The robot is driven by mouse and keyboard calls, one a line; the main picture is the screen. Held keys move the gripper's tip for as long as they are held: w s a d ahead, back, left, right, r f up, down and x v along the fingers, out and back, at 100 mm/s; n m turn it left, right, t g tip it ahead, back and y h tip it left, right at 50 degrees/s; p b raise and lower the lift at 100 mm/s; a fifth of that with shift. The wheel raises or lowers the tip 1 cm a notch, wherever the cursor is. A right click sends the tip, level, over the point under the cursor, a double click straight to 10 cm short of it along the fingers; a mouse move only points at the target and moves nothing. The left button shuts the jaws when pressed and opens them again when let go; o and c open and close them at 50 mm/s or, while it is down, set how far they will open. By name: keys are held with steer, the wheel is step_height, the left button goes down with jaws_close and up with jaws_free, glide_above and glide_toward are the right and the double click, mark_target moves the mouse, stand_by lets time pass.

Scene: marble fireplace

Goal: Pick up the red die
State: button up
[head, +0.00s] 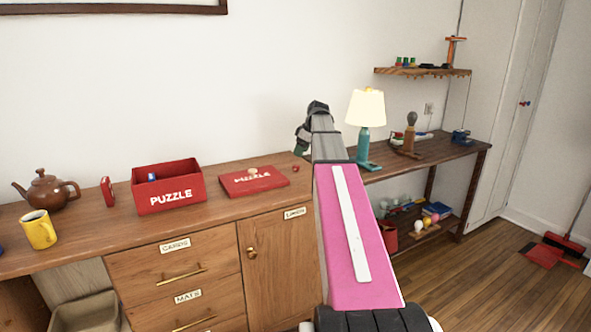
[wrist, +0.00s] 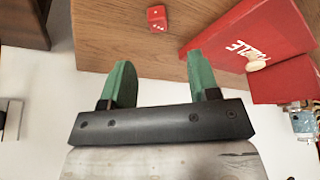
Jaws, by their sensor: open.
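The red die (wrist: 157,18) with pale pips lies on the wooden cabinet top in the wrist view, near the top of the picture. In the head view it is a tiny red spot (head: 296,168) to the right of the flat red puzzle lid (head: 254,181). My gripper (wrist: 161,66) has green fingers, spread apart with nothing between them. The die is beyond the fingertips, not touched. In the head view my gripper (head: 301,146) is largely hidden by my arm, above the cabinet's right back part.
The lid (wrist: 240,32) lies close beside the die, with a cream piece (wrist: 257,62) on it. A red puzzle box (head: 168,188), yellow mug (head: 39,230) and brown teapot (head: 48,189) stand further left. A teal lamp (head: 364,140) stands on the right-hand table.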

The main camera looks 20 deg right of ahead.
mark_target(296, 166)
steer(key=shift+x, duration=1.05)
steer(key=shift+d+x, duration=0.15)
steer(key=shift+x, duration=1.2)
steer(key=shift+d+x, duration=0.15)
steer(key=shift+x, duration=1.2)
steer(key=shift+s, duration=0.2)
steer(key=c, duration=1)
